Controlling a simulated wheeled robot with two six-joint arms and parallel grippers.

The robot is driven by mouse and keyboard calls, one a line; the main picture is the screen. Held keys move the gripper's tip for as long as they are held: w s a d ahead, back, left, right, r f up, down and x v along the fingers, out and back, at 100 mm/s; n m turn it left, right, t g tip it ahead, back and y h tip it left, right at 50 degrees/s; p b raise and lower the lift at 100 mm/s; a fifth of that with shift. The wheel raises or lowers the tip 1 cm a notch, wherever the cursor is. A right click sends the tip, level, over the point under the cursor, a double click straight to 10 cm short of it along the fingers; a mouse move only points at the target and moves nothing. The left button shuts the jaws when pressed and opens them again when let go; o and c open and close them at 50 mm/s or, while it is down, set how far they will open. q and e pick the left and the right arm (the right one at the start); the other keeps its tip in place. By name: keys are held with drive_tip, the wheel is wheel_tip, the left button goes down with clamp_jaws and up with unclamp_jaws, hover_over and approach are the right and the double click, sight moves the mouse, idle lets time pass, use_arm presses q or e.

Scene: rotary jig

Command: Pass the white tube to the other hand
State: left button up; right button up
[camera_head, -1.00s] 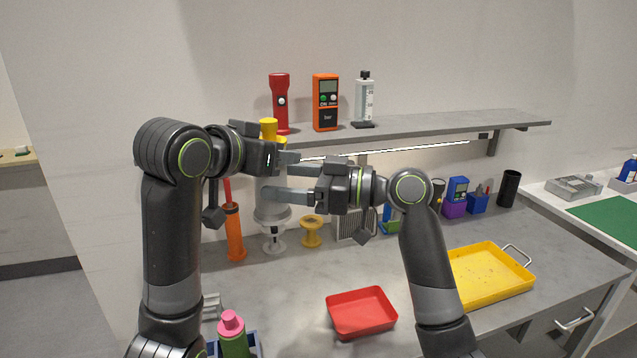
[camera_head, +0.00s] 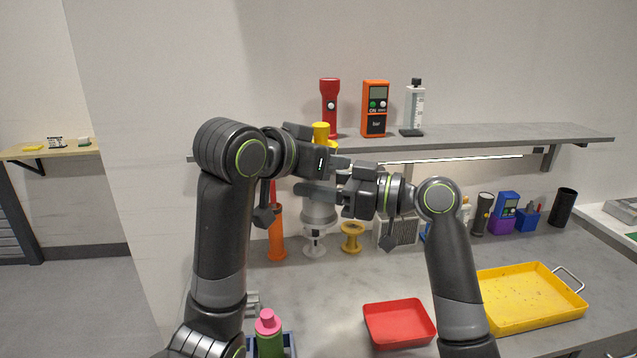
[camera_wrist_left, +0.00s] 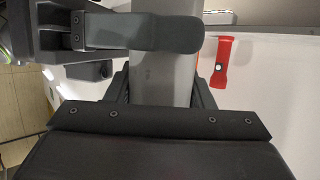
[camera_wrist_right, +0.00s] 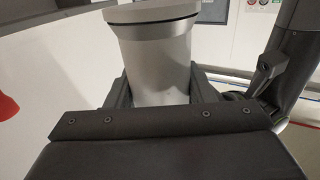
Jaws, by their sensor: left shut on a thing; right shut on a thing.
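The white tube (camera_head: 318,212), greyish in this light, is between my two grippers, its lower part showing beneath the right gripper's fingers in the head view. My left gripper (camera_head: 338,165) is shut on it; the tube (camera_wrist_left: 165,75) runs between its jaws in the left wrist view. My right gripper (camera_head: 335,180) is also shut on it, below the left one. In the right wrist view the tube (camera_wrist_right: 155,65) stands between the jaws, with a wider round rim at its end. The grippers hide its middle. A yellow piece (camera_head: 321,133) shows above the left gripper; I cannot tell whether it belongs to the tube.
A shelf (camera_head: 480,138) behind holds a red flashlight (camera_head: 330,105), an orange meter (camera_head: 375,108) and a bottle (camera_head: 414,108). A yellow spool (camera_head: 351,238) and orange tool (camera_head: 277,235) stand below. A red tray (camera_head: 399,325) and yellow tray (camera_head: 530,298) lie on the bench.

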use_arm(q)
drive_tip(key=o, duration=1.4)
drive_tip(key=shift+o, duration=0.2)
